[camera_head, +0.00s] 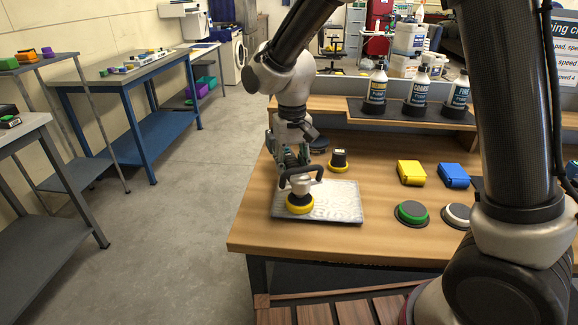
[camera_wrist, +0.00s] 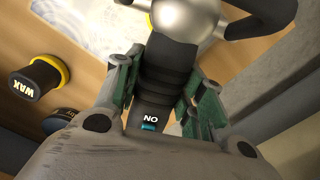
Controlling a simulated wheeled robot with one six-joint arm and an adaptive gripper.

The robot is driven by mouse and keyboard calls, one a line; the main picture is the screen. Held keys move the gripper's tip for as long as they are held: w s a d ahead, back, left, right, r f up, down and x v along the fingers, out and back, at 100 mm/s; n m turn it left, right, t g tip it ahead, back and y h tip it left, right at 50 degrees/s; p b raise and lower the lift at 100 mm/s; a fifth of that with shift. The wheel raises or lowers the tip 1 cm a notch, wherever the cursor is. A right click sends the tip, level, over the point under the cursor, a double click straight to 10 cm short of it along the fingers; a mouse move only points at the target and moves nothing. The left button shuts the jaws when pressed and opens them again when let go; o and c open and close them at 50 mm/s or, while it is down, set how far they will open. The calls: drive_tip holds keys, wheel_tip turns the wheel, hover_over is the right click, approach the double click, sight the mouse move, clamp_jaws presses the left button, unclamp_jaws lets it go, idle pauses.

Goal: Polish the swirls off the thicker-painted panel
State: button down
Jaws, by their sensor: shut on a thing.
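My gripper (camera_head: 291,158) is shut on the dark handle of a polisher (camera_head: 301,186) with a silver head, a yellow pad and a black side handle. The polisher is over the left part of a light grey panel (camera_head: 340,205) with swirl marks, lying on the wooden bench. Its pad seems to touch the panel, but contact is not certain. In the wrist view, the green-lined fingers (camera_wrist: 160,88) clasp the polisher's black body (camera_wrist: 170,62). A teal switch (camera_wrist: 149,127) beside white lettering shows there. The panel (camera_wrist: 90,25) is partly hidden behind the polisher.
A wax applicator (camera_head: 339,161) stands behind the panel; it also shows in the wrist view (camera_wrist: 36,79). A yellow block (camera_head: 411,172), blue block (camera_head: 453,175), green-topped pad (camera_head: 411,213) and white-topped pad (camera_head: 457,215) lie right. Bottles (camera_head: 419,95) stand on the rear shelf.

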drive_tip(key=shift+s+d+r, duration=0.1)
drive_tip(key=shift+s+d, duration=0.15)
drive_tip(key=shift+d, duration=0.8)
drive_tip(key=shift+s+d, duration=0.2)
drive_tip(key=shift+d, duration=0.95)
drive_tip(key=shift+d, duration=0.1)
drive_tip(key=shift+s+d, duration=0.25)
drive_tip(key=shift+d, duration=0.9)
drive_tip(key=shift+s+d, duration=0.25)
drive_tip(key=shift+d, duration=0.9)
drive_tip(key=shift+s+d, duration=0.25)
drive_tip(key=shift+d, duration=1)
